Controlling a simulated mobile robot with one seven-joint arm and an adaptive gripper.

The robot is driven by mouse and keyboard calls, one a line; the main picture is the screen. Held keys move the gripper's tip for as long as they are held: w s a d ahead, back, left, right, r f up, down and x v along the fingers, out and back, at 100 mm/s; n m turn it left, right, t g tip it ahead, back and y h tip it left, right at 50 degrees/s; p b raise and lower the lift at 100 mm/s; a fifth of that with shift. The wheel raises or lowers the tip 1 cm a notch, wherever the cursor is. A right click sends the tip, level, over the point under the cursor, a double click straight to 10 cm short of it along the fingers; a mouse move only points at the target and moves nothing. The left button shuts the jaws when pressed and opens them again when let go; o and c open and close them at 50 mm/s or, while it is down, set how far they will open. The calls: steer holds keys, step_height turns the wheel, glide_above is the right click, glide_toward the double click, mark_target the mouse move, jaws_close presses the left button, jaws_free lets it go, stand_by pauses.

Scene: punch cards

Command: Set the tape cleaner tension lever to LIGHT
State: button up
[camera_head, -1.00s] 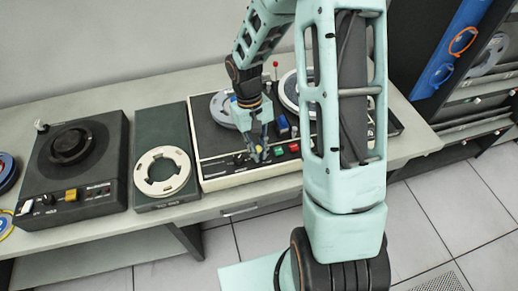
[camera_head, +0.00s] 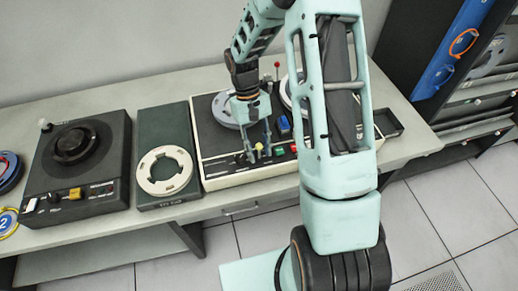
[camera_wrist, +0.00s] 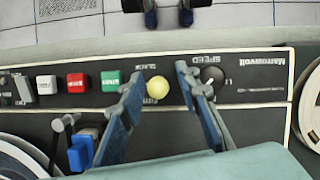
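A machine with a cream front edge (camera_head: 235,179) stands on the bench, with two reels on its dark top. A round yellow knob (camera_wrist: 158,87) sits on its front strip, above a small label that appears to read SLACK. My gripper (camera_wrist: 160,72) is open, with one finger on each side of this knob and a gap to it. In the head view my gripper (camera_head: 256,152) points down over the machine's front strip. A red-tipped lever (camera_head: 276,65) stands at the machine's back. I cannot read LIGHT or a tension label anywhere.
A black knob (camera_wrist: 212,76) marked SPEED is close beside one finger. Green (camera_wrist: 112,81), red (camera_wrist: 77,82) and white (camera_wrist: 46,84) buttons line the strip. A blue block (camera_wrist: 81,152) is near the other finger. Another dark machine (camera_head: 105,160) stands at left.

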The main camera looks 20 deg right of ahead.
steer(key=v, duration=1.2)
stand_by(0.3)
